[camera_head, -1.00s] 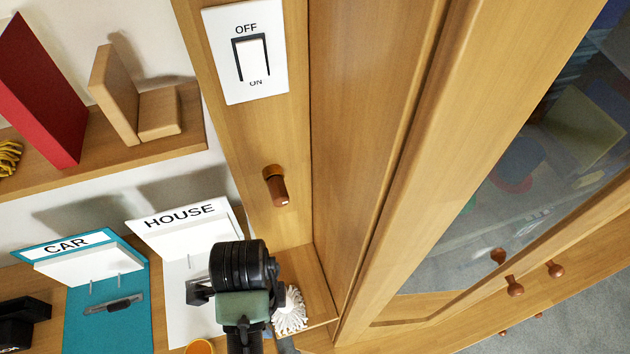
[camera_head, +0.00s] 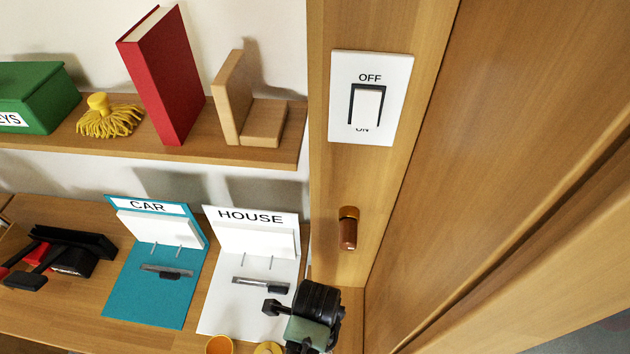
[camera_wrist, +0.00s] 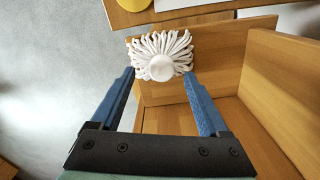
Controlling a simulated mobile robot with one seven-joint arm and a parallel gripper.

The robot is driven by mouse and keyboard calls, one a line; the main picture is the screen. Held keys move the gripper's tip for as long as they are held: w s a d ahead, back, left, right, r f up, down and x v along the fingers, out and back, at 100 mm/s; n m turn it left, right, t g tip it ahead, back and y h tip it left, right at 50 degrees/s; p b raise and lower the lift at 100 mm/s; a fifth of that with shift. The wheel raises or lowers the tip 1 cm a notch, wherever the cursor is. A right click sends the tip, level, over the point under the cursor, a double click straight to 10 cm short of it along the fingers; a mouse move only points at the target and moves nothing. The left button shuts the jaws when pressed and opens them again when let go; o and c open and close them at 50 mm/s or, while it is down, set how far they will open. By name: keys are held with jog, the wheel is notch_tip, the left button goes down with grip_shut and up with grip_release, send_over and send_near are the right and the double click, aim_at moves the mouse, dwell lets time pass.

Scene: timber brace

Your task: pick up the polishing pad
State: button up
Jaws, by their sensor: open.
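A white pad of stringy loops with a round white knob (camera_wrist: 161,67) shows in the wrist view, at the edge of a wooden ledge (camera_wrist: 225,118). My gripper (camera_wrist: 159,74) is open, its two blue fingers apart to the left and right of the knob. I see no finger touching the pad and cannot tell the height gap. In the head view my black and green wrist (camera_head: 314,318) is at the bottom, right of the HOUSE board, and the white pad is not visible. A similar yellow stringy pad with a knob (camera_head: 108,118) sits on the upper shelf.
Upright wooden boards (camera_wrist: 283,90) border the ledge on the right. The HOUSE board (camera_head: 250,265) and CAR board (camera_head: 155,265) stand left of my wrist, with an orange cup (camera_head: 220,345) in front. A wooden peg (camera_head: 348,230) sticks out above my wrist.

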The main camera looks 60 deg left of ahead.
jog(key=shift+w+f, duration=0.1)
jog(key=shift+f, duration=1.55)
grip_shut()
